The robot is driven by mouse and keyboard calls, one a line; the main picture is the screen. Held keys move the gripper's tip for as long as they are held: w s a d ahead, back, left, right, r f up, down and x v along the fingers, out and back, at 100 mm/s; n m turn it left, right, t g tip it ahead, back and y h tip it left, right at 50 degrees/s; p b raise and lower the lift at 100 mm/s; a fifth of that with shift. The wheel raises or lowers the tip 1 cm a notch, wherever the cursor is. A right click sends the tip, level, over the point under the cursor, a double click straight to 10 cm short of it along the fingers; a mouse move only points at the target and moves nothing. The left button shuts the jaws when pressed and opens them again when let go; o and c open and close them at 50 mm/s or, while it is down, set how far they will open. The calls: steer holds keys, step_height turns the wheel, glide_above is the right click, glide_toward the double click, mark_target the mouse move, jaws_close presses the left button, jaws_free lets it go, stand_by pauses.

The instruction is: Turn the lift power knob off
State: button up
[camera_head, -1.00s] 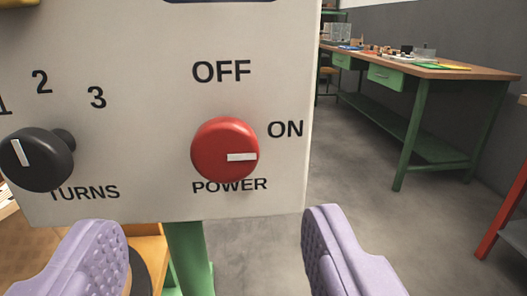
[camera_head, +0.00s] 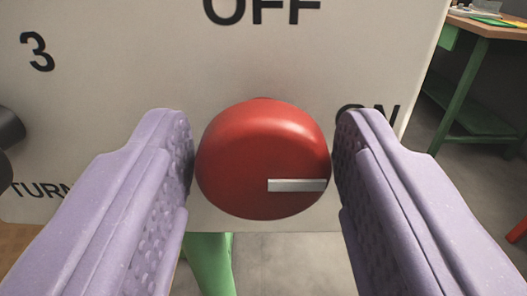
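The red power knob (camera_head: 262,150) is on the light grey panel (camera_head: 130,80), in the middle of the view. Its white pointer mark points right, toward the ON label, which the right finger partly covers. The OFF label stands above the knob, cut by the top edge. My gripper (camera_head: 263,150) has its two purple fingers on either side of the knob, left and right. The fingers are apart, with the right one very close to the knob's edge; I cannot tell whether it touches. The POWER label is hidden behind the knob.
A black turns knob (camera_head: 8,128) is cut by the left edge, with the numeral 3 above it. A green post (camera_head: 210,262) stands below the panel. A green-legged workbench (camera_head: 468,90) is at the back right, with bare floor before it.

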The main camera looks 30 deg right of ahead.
steer(key=c, duration=0.6)
steer(key=shift+f+n+b, duration=0.1)
steer(key=shift+n+b, duration=0.25)
steer(key=shift+n, duration=0.05)
steer(key=shift+f+n+b, duration=0.1)
steer(key=shift+n+b, duration=0.7)
steer(key=shift+n, duration=0.1)
steer(key=n+b, duration=0.2)
steer(key=n, duration=0.1)
steer(key=shift+w+a+n+b, duration=0.1)
steer(key=shift+a+n+b, duration=0.05)
steer(key=shift+n+b, duration=0.15)
steer(key=n+b, duration=0.3)
steer(key=n, duration=0.3)
steer(key=shift+f, duration=0.1)
steer(key=n+b, duration=0.2)
steer(key=n, duration=0.3)
steer(key=shift+n, duration=0.4)
